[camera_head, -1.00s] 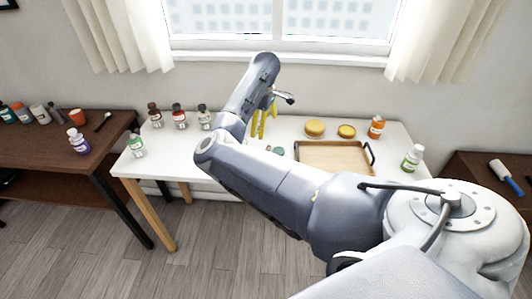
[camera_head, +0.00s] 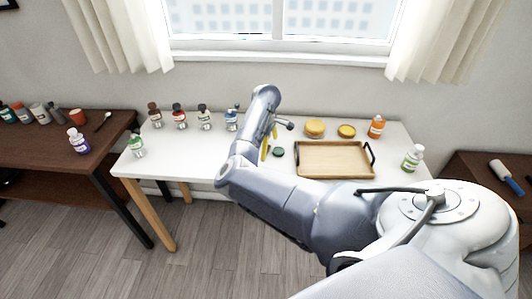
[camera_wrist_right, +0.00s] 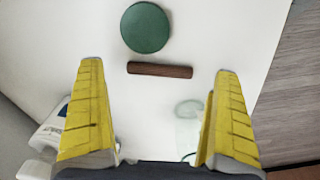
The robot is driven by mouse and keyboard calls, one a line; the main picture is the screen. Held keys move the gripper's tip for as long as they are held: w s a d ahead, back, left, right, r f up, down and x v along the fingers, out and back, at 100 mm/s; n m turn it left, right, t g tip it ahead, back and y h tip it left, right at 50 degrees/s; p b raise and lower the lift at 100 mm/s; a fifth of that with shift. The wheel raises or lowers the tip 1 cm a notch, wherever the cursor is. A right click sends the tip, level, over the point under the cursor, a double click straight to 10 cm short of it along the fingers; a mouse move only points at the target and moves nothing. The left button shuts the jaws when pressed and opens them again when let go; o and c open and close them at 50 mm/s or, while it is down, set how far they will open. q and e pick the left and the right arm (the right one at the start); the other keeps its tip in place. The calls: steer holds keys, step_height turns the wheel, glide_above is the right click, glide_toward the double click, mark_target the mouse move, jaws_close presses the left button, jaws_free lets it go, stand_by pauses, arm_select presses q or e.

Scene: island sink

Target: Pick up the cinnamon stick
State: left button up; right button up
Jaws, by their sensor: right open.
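The cinnamon stick (camera_wrist_right: 160,69) is a short dark brown rod lying flat on the white table in the right wrist view. It lies just below a round green lid (camera_wrist_right: 145,27) there; I cannot make the stick out in the head view. My right gripper (camera_wrist_right: 155,75) has yellow fingers spread wide apart and empty, with the stick showing between the fingertip lines, apart from both. In the head view the right gripper (camera_head: 268,146) is over the table, beside the green lid (camera_head: 278,152) and partly hidden by my arm. My left gripper is not in view.
A faint transparent glass object (camera_wrist_right: 190,112) shows near the right finger. A wooden tray (camera_head: 334,174) lies right of the gripper. A blue-labelled bottle (camera_head: 231,120) stands left of it, with other bottles farther left. Yellow round containers (camera_head: 314,129) stand behind the tray.

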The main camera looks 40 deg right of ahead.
steer(key=shift+f, duration=1.05)
steer(key=c, duration=1.3)
steer(key=shift+c, duration=0.4)
